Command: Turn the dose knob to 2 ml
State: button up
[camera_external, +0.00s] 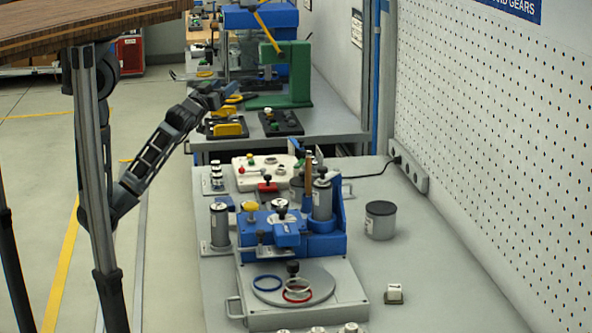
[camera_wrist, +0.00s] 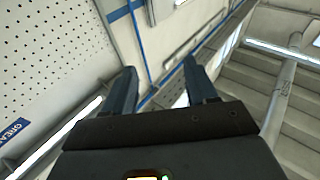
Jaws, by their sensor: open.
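I cannot tell for sure which part is the dose knob, and no 2 ml mark is readable.
A pegboard wall (camera_external: 500,130) bounds the right. A green press (camera_external: 290,75) stands behind.

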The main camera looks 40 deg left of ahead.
jog(key=w+d+r+n+g+y, duration=0.1)
jog(key=w+d+r+n+y, duration=0.25)
jog(key=r+n, duration=0.3)
jog(key=n+g+h+b, duration=0.4)
jog(key=n+g+h, duration=0.55)
jog(key=g, duration=1.05)
send_near(281, 208)
jog(key=shift+n, duration=0.3)
jog(key=shift+p+x, duration=0.3)
jog(key=shift+x, duration=3.8)
jog(key=shift+a, duration=0.1)
